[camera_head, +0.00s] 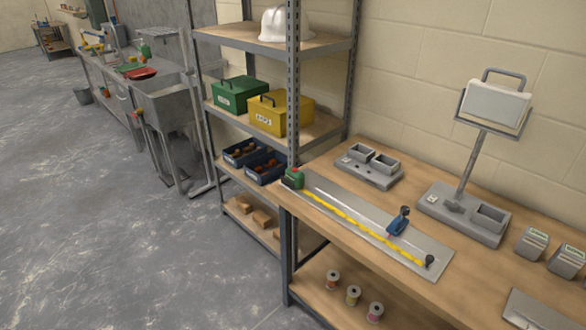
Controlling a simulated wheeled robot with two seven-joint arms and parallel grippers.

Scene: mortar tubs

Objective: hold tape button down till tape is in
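A green tape measure case (292,180) sits at the left end of a grey metal plate (432,250) on the wooden workbench. A small red part (297,170) shows on top of the case; I cannot tell for sure that it is the button. Neither of my grippers is in view, and nothing touches the case.
A blue tool with a dark knob (397,224) stands on the plate behind the tape. Grey fixtures (368,168) and a lamp-like stand (466,205) are farther back on the bench (345,262). Open floor (110,220) lies left.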

